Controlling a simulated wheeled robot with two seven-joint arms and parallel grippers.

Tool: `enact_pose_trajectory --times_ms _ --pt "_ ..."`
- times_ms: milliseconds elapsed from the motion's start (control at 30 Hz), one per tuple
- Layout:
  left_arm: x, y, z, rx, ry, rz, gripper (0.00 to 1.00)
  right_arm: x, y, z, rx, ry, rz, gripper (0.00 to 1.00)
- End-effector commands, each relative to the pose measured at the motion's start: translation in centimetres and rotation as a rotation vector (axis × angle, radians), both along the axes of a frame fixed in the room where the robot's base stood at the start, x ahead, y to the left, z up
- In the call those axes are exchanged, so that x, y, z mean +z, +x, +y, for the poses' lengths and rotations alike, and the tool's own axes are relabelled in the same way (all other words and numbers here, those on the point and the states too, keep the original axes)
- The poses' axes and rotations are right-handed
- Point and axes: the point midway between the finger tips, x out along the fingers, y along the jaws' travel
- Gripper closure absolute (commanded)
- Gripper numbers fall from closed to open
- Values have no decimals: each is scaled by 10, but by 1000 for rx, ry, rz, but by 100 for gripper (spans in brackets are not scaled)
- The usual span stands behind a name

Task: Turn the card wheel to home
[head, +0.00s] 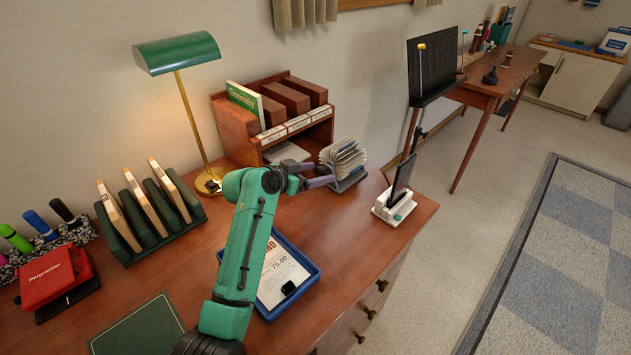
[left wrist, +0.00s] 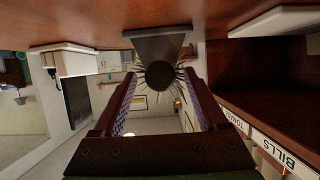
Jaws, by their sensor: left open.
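The card wheel (head: 343,158) stands on the desk with white cards fanned out around it, on a dark grey stand. My left gripper (head: 321,174) is open just left of it, its fingers pointing at its side. In the left wrist view, which is upside down, the card wheel (left wrist: 160,72) shows end-on as a dark round disc with cards radiating from it. It lies between the two open finger tips; I cannot tell whether they touch it. My right gripper is not in view.
A wooden sorter (head: 240,122) with labelled slots stands behind my left gripper. A blue tray (head: 309,275) with a paper lies in front. The desk's front right is clear.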

Motion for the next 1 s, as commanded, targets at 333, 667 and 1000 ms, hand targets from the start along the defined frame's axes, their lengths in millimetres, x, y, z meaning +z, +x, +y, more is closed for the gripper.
enact_pose_trajectory --times_ms 333,667,1000 --pt "1 0 0 0 -1 1 82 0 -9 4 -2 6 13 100" --pt "1 0 1 0 -14 15 100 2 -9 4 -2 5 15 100" --pt "2 2 2 0 -128 132 100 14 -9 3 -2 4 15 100"
